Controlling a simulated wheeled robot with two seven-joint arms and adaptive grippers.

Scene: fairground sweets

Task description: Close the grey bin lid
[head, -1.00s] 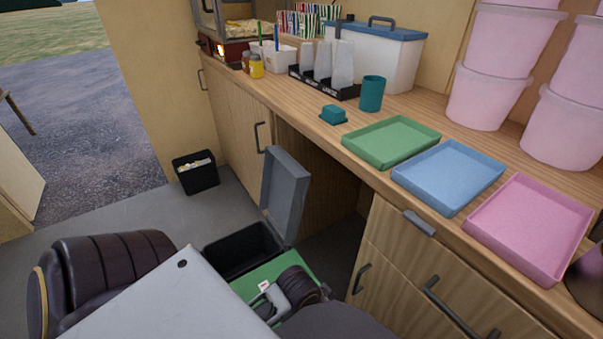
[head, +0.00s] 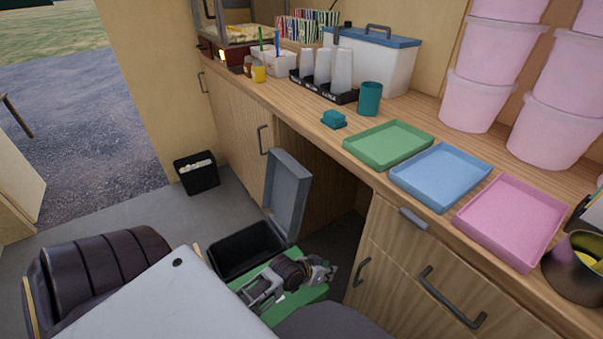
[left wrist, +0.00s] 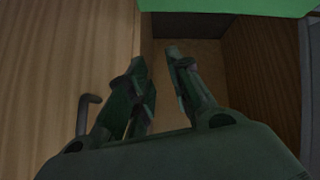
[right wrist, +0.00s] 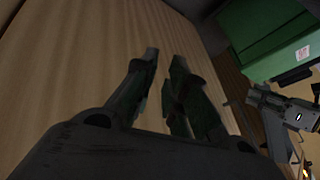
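The grey bin lid (head: 289,188) stands open and nearly upright at the back of a dark bin (head: 246,251), whose black inside shows in the head view. My left gripper (head: 332,271) is right of the bin's opening, above a green bin (head: 312,294) and apart from the lid. In the left wrist view the left gripper's fingers (left wrist: 155,55) are apart with nothing between them. My right gripper is hidden in the head view. In the right wrist view its fingers (right wrist: 164,56) are apart and empty, before a wooden surface.
The counter with green (head: 388,144), blue (head: 440,176) and pink (head: 512,220) trays overhangs an open recess behind the lid. Handled drawers (head: 405,265) stand to the right. A small black basket (head: 196,181) is on the floor at left. The green bin also shows in the right wrist view (right wrist: 255,35).

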